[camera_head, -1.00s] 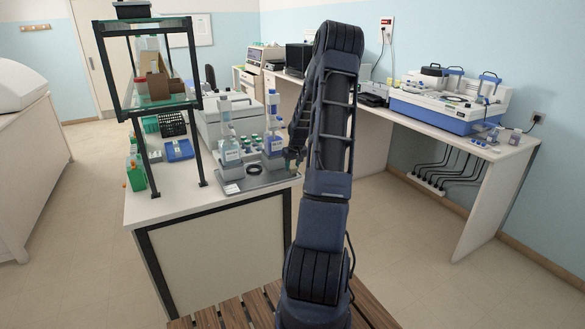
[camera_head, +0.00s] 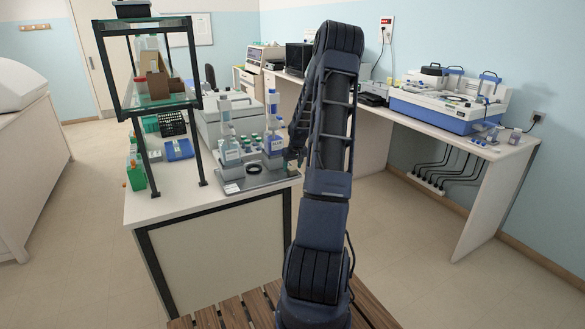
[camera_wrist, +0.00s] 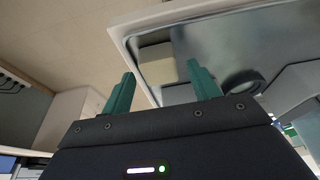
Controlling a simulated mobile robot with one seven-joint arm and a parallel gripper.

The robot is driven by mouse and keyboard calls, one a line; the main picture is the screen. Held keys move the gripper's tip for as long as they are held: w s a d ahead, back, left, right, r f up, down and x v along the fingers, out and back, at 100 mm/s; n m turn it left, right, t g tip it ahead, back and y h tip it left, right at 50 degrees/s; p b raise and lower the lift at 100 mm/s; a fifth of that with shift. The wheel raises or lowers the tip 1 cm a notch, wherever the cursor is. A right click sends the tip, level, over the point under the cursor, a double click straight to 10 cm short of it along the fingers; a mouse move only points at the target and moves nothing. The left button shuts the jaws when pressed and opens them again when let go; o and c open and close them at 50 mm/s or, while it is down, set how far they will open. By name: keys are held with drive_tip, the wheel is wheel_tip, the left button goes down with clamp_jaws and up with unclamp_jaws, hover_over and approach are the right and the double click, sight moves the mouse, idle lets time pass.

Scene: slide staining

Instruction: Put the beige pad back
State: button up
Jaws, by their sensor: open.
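The beige pad (camera_wrist: 158,62) shows in the wrist view, lying flat at the edge of a grey metal tray (camera_wrist: 215,40). My gripper (camera_wrist: 163,86) is open, with its two green fingers spread and nothing between them. In that picture the pad appears beyond the fingertips, between them; I see no contact. In the head view, the tray (camera_head: 262,183) sits at the front right of the near bench. My gripper is largely hidden by my arm there, and I cannot pick out the pad in that view.
A black ring (camera_wrist: 243,82) lies on the tray beside the pad. Bottles (camera_head: 274,140) stand close by on the bench. A glass-shelved rack (camera_head: 158,103) rises at its left. A side bench (camera_head: 505,150) carries equipment at right. Open floor lies between the benches.

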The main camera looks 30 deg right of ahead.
drive_tip(key=v, duration=1.2)
drive_tip(key=s+a+r+h, duration=0.1)
drive_tip(key=s+a+r, duration=1.4)
drive_tip(key=a, duration=0.3)
drive_tip(key=s+a+r, duration=0.1)
drive_tip(key=s+a, duration=0.4)
drive_tip(key=s, duration=0.6)
drive_tip(key=s+a+r+t+y, duration=0.1)
drive_tip(key=s+a, duration=0.3)
drive_tip(key=s, duration=0.8)
drive_tip(key=shift+a+r, duration=0.15)
drive_tip(key=shift+a, duration=0.2)
drive_tip(key=shift+s, duration=0.1)
